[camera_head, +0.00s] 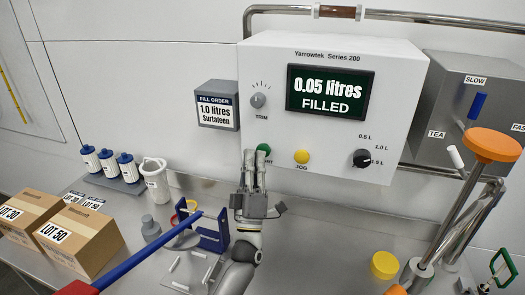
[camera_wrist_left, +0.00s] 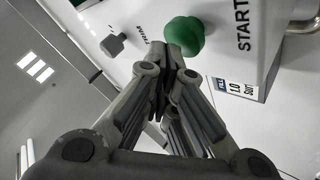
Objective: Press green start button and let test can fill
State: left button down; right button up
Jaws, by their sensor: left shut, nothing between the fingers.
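The green start button (camera_head: 264,149) is on the lower front of the white Yarrowtek panel (camera_head: 262,55). Its label is partly hidden by my left gripper (camera_head: 250,156). That gripper is shut and empty, with its fingertips at the button's left edge. The wrist view shows the green button (camera_wrist_left: 185,36) just beyond the fingertips (camera_wrist_left: 166,62); I cannot tell whether they touch. The display (camera_head: 330,93) reads "0.05 litres FILLED". A white jug (camera_head: 156,180) stands on the counter to the left; I cannot tell whether it is the test can. My right gripper is not in view.
The yellow JOG button (camera_head: 302,157) and black volume knob (camera_head: 362,158) are right of the start button. A fill order sign (camera_head: 216,106) reads 1.0 litres Surtafeen. Boxes (camera_head: 85,240) and a blue stand (camera_head: 213,240) occupy the left counter. A yellow cylinder (camera_head: 384,265) stands right.

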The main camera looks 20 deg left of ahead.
pick_arm(q)
jog(key=shift+s, duration=0.45)
jog(key=s+p, duration=0.2)
jog(key=s, duration=0.3)
jog(key=shift+a, duration=0.1)
dwell(0.7)
